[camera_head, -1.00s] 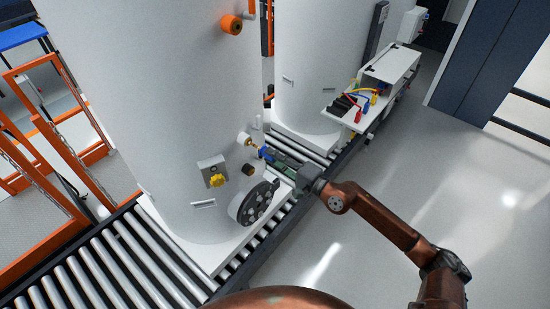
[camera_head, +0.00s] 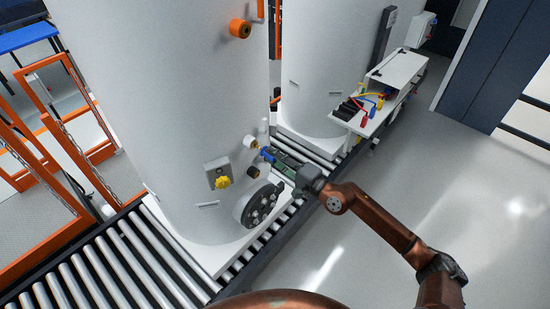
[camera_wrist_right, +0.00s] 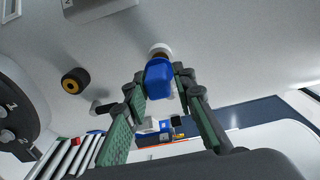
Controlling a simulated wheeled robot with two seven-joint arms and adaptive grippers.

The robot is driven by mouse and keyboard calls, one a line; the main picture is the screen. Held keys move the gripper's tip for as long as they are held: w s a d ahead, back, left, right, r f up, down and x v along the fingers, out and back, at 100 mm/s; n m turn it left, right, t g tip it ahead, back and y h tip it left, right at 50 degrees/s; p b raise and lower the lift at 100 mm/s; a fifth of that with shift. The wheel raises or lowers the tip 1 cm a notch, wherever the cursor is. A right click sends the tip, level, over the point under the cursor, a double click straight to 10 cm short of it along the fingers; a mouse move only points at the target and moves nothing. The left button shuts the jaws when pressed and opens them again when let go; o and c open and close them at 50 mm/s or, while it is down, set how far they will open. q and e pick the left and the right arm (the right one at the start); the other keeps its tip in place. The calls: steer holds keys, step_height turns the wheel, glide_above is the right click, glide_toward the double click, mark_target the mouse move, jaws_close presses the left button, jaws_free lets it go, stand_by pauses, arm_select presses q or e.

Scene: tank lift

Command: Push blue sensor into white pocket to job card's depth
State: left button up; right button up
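The blue sensor (camera_head: 267,155) is at the lower part of the big white tank, with its front end close to the white pocket (camera_head: 251,142) on the tank wall. In the right wrist view the sensor (camera_wrist_right: 158,80) sits between the fingertips of my right gripper (camera_wrist_right: 161,86), which look closed on its sides. The white pocket (camera_wrist_right: 160,48) shows just beyond the sensor, partly covered by it. How deep the sensor is cannot be told. My right gripper (camera_head: 284,163) comes in from the right. My left gripper is not in view. I cannot make out a job card.
A yellow knob (camera_head: 222,182), a dark brass-ended fitting (camera_head: 253,172) and a black round flange (camera_head: 258,204) are close by on the tank. The roller conveyor (camera_head: 110,262) runs below. A white shelf with coloured tools (camera_head: 368,102) stands behind. The floor at right is clear.

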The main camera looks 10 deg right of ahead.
steer(key=o, duration=0.3)
steer(key=shift+o, duration=0.2)
steer(key=shift+s+d, duration=0.1)
steer(key=shift+d, duration=0.05)
steer(key=v, duration=1.1)
steer(key=shift+s+d, duration=0.2)
steer(key=shift+s, duration=0.1)
